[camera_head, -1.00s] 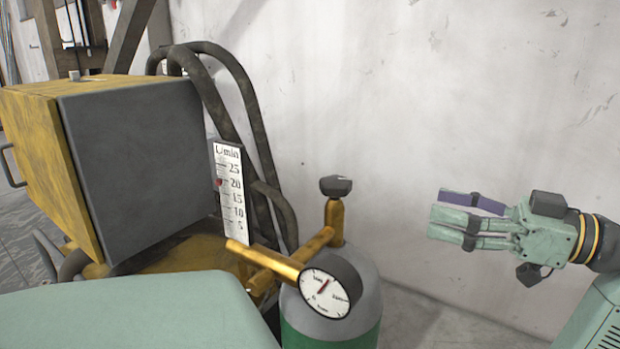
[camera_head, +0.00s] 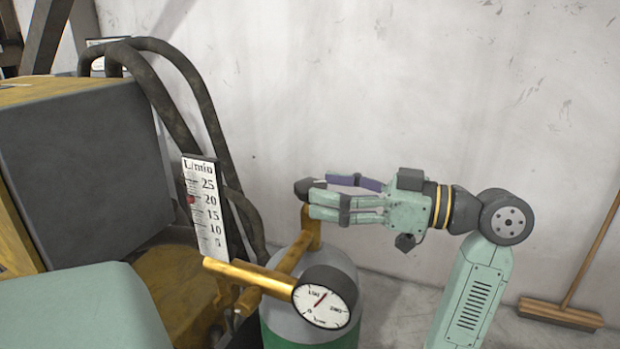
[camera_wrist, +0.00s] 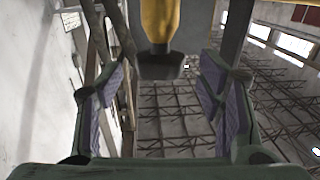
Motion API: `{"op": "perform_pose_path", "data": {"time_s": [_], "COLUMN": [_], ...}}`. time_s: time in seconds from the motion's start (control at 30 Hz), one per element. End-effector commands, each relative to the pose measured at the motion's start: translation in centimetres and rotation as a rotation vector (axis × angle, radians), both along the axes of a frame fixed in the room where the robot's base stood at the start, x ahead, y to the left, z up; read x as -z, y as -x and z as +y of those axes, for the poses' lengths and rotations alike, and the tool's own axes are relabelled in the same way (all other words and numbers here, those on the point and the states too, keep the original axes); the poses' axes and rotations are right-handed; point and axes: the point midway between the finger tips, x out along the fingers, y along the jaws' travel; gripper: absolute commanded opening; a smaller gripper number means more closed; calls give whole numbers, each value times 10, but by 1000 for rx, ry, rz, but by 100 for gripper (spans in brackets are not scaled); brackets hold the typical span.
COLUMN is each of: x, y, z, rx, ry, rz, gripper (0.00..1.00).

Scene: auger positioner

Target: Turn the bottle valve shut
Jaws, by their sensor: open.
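The bottle valve's dark knob (camera_head: 304,188) sits on a brass stem (camera_head: 311,228) above the grey and green gas bottle (camera_head: 325,254). My gripper (camera_head: 323,194) is open, pointing left, with its fingertips at the knob's right side and partly overlapping it in the head view. In the wrist view the dark knob (camera_wrist: 160,66) hangs from the yellow stem (camera_wrist: 160,20) between my spread fingers (camera_wrist: 163,82), with gaps on both sides. Whether a finger touches the knob cannot be told.
A pressure gauge (camera_head: 321,303) and brass pipe (camera_head: 248,276) stand in front of the bottle. A flow scale (camera_head: 206,208), dark hoses (camera_head: 190,88) and a grey-yellow box (camera_head: 82,165) are at left. A pale wall (camera_head: 400,90) stands behind. A broom (camera_head: 560,314) leans at right.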

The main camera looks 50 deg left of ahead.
Motion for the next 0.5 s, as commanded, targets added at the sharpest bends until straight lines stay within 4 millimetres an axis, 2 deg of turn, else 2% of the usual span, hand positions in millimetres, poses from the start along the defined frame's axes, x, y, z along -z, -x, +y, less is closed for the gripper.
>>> {"op": "perform_pose_path", "data": {"time_s": [0.2,0.5], "x": [-2,0], "y": [17,21], "z": [24,31], "rx": [-1,2], "ry": [1,-1], "rz": [1,1], "gripper": [61,61]}}
